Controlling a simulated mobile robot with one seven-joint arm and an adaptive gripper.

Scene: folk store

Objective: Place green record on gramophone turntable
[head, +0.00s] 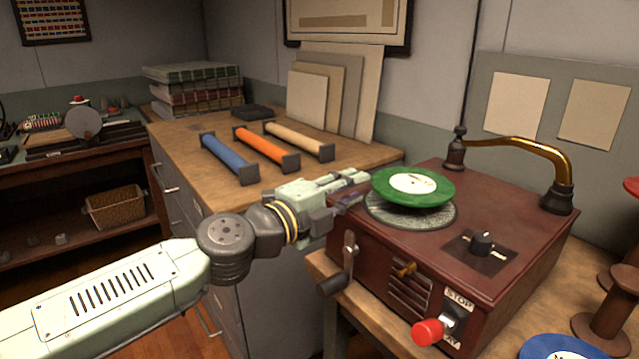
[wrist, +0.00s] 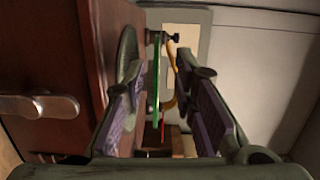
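The green record (head: 424,197) with a white label is level, a little above the gramophone's grey turntable (head: 411,219) and slightly off its centre in the head view. In the wrist view the record (wrist: 157,85) shows edge-on as a thin green strip between my spread fingers, with a gap between it and the turntable (wrist: 127,58). My gripper (head: 362,186) is at the record's left edge in the head view; its fingertips (wrist: 161,78) stand apart, and I see no clear contact with the record. The gramophone (head: 370,262) is a dark red box.
A brass tonearm (head: 530,147) arches behind the turntable. A crank (head: 346,262) and red knob (head: 426,331) stick out of the gramophone's front. Spools (head: 606,320) and a blue record (head: 560,348) are at right. Blue, orange and cream bars lie on the cabinet (head: 190,140).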

